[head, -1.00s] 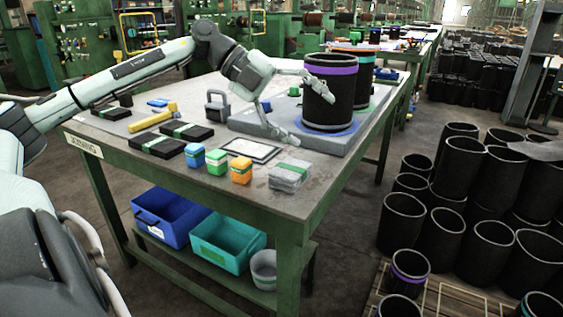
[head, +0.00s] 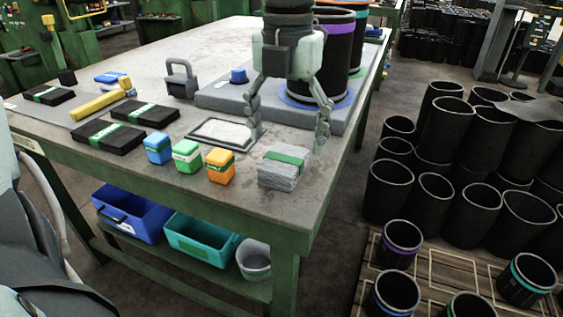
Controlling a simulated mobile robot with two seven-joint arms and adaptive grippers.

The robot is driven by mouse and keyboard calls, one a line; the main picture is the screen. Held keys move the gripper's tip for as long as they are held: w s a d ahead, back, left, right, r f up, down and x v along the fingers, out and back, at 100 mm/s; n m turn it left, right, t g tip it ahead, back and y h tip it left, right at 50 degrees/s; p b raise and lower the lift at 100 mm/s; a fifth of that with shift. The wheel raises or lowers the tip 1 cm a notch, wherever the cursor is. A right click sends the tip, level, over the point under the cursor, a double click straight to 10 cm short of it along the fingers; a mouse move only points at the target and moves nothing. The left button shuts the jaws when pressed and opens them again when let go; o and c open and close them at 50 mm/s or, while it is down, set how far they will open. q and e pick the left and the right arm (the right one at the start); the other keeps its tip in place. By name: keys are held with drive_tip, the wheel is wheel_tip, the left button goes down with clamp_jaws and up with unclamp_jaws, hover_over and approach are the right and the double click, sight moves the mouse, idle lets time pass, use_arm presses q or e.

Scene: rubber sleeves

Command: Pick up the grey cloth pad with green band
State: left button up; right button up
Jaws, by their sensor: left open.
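The grey cloth pad with green band (head: 284,170) lies on the table top near its front right corner, in the head view. It looks like a folded grey stack with a green strip across its upper side. My left gripper (head: 289,140) hangs pointing down, its two fingers spread wide, just behind and above the pad. The gripper is open and nothing is between its fingers. I cannot tell its exact height over the table. My right gripper is not in view.
Orange (head: 220,166), green (head: 187,156) and blue (head: 158,148) small boxes stand left of the pad. A framed white sheet (head: 222,133) lies behind them. A black sleeve with a purple band (head: 339,55) stands on the grey base plate (head: 222,98) behind my gripper.

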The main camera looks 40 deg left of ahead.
sight(284, 158)
use_arm(q)
drive_tip(key=f, duration=0.5)
drive_tip(key=shift+w+a+f+p, duration=0.1)
drive_tip(key=shift+a+f+p, duration=0.15)
drive_tip(key=shift+a+p, duration=0.1)
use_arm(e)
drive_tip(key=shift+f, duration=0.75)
use_arm(q)
drive_tip(key=c, duration=1.2)
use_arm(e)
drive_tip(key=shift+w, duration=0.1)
use_arm(q)
drive_tip(key=shift+r, duration=0.15)
drive_tip(key=shift+c, duration=0.2)
drive_tip(key=shift+w+r, duration=0.1)
drive_tip(key=shift+r, duration=0.2)
drive_tip(key=r, duration=0.3)
drive_tip(key=shift+w+a+r+b, duration=0.15)
drive_tip(key=shift+a+r+b, duration=0.15)
drive_tip(key=shift+a+r, duration=0.1)
drive_tip(key=w+a+r, duration=0.3)
drive_tip(key=a+r, duration=0.3)
drive_tip(key=a, duration=0.4)
drive_tip(key=shift+w+r, duration=0.2)
drive_tip(key=shift+w, duration=0.2)
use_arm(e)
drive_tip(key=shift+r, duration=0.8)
